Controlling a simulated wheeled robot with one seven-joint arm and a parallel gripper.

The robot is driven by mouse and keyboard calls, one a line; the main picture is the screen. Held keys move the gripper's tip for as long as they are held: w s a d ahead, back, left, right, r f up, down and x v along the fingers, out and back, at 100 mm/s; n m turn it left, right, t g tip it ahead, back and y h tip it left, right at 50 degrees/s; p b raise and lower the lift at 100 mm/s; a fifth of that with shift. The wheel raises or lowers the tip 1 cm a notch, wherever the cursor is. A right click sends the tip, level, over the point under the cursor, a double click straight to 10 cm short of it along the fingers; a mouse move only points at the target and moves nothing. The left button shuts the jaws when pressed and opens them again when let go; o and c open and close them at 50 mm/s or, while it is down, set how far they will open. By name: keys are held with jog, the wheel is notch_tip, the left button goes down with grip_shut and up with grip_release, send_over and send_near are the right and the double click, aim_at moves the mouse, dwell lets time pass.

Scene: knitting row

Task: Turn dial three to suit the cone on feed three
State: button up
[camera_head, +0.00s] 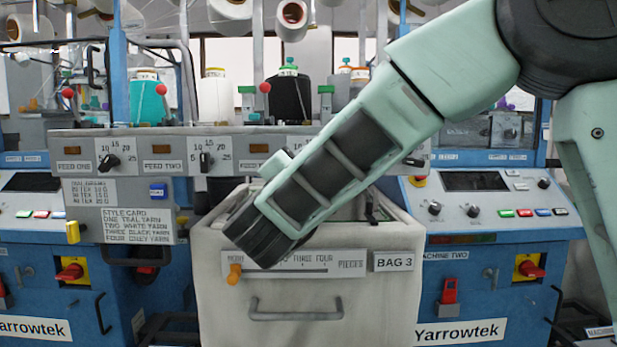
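Dial three is hidden behind my arm on the grey feed rail (235,143); only the "10" of its scale (292,143) shows. The feed three label is mostly covered. A black cone (290,98) with a green top stands behind the rail above feed three. My gripper (255,240) hangs in front of the rail, its dark end low over the pale bag bin (300,300). Its fingers are too foreshortened to tell open from shut. Dial one (107,161) and dial two (206,161) are visible; dial four's knob (415,161) shows beside my arm.
A teal cone (148,106) and white cone (214,110) stand left of the black one. The style card (140,225) reads three black yarn; a tex table (90,192) is above it. An orange slider (234,272) is just below my gripper. Blue machines stand either side.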

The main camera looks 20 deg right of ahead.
jog(key=shift+m, duration=0.3)
jog(key=o, duration=1)
jog(key=b+v, duration=0.1)
jog(key=v, duration=1.6)
jog(key=shift+s+a, duration=0.15)
jog(key=shift+a, duration=0.1)
